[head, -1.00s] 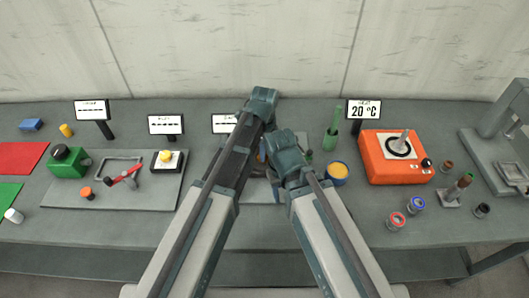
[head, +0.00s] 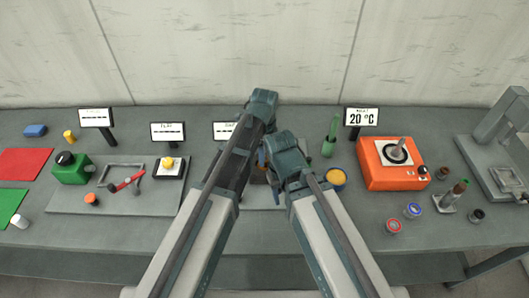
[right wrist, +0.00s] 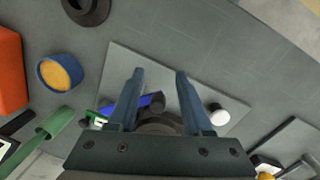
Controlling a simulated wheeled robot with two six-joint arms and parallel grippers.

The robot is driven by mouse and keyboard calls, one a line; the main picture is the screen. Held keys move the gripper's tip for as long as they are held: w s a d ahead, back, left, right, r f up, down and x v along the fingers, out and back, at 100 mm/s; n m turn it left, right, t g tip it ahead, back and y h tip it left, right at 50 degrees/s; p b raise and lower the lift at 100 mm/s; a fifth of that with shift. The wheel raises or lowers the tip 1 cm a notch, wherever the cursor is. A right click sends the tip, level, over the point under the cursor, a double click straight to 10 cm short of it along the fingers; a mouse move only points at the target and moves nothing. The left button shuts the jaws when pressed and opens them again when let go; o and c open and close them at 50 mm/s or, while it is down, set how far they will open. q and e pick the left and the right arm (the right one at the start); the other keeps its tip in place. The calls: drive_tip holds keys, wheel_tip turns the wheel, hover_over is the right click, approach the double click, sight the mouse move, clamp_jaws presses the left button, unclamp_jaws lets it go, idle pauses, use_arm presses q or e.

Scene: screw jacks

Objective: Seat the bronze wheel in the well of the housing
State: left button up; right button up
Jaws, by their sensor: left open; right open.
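In the right wrist view my right gripper (right wrist: 162,78) is open, with nothing between its fingertips. Beyond them is a grey plate (right wrist: 125,62). A dark brownish round part (right wrist: 160,122) lies low between the fingers, partly covered by the gripper; I cannot tell whether it is the bronze wheel or part of the housing. A blue bar (right wrist: 150,100) lies beside it. In the head view a brown patch (head: 259,174) shows between my arms. My left gripper (head: 263,100) is at the top centre, its fingers mostly hidden; it is open. The housing's well is not clearly visible.
A blue-rimmed pot (head: 337,178), a green holder (head: 329,144) and an orange box with a lever (head: 393,178) stand right of my arms. A dark round piece (right wrist: 88,8) lies off the plate. A white knob (right wrist: 217,113) is on it.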

use_arm(q)
wheel_tip(320, 180, up, 9)
drive_tip(key=p, duration=0.8)
use_arm(e)
wheel_tip(320, 180, up, 9)
use_arm(q)
drive_tip(key=shift+s+r, duration=0.1)
drive_tip(key=s+a+n, duration=0.5)
drive_tip(key=a+n, duration=0.4)
drive_tip(key=n, duration=0.2)
drive_tip(key=s+a+n, duration=0.6)
drive_tip(key=a+n, duration=0.2)
drive_tip(key=n, duration=0.2)
drive_tip(key=s+d+f+m+y+b, duration=0.1)
drive_tip(key=s+d+f+m+b, duration=0.2)
drive_tip(key=d+f+b, duration=0.6)
drive_tip(key=shift+s+d+f+m+b, duration=0.4)
drive_tip(key=shift+s+d, duration=0.6)
drive_tip(key=shift+s, duration=0.25)
use_arm(e)
wheel_tip(320, 180, down, 10)
drive_tip(key=shift+r, duration=0.15)
